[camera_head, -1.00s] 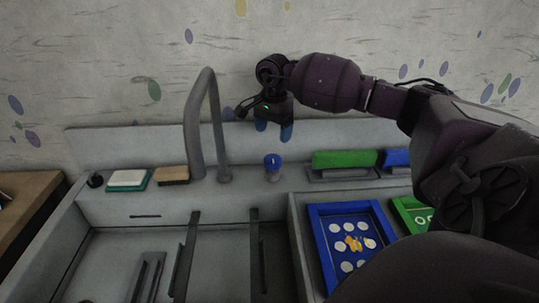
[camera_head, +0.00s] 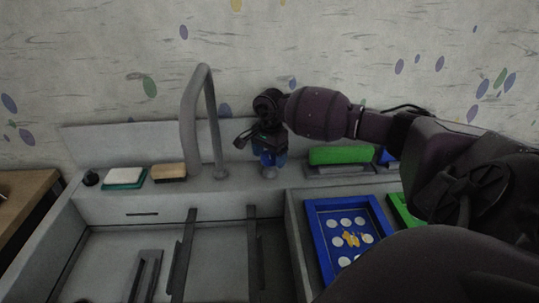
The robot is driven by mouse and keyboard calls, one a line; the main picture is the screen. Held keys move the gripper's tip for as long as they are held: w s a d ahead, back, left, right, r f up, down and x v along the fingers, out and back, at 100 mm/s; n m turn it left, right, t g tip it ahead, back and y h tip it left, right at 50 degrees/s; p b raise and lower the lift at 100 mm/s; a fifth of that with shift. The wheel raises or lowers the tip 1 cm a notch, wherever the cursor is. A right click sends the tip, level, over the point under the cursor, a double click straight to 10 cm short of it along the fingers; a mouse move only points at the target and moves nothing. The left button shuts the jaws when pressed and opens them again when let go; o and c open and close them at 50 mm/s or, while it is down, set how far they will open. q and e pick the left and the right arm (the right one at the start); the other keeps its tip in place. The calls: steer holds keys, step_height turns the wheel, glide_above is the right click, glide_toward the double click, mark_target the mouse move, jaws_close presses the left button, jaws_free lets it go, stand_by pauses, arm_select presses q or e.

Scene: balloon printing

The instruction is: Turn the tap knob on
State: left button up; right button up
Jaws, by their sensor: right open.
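The tap knob (camera_head: 269,173) stands on the sink's back ledge, just right of the grey tap (camera_head: 193,130). Its grey base shows; its blue top is largely hidden behind my gripper. My right gripper (camera_head: 269,160) points down over the knob, with its blue-tipped fingers open around or beside the blue top. I cannot tell whether the fingers touch it. My left gripper is not in view.
A white sponge on a green dish (camera_head: 124,178) and a brown block (camera_head: 168,172) lie left of the tap. A green squeegee-like block (camera_head: 340,155) sits to the right. A blue screen frame (camera_head: 316,235) lies at the front right. The sink basin is below.

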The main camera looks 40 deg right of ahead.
steer(key=c, duration=0.9)
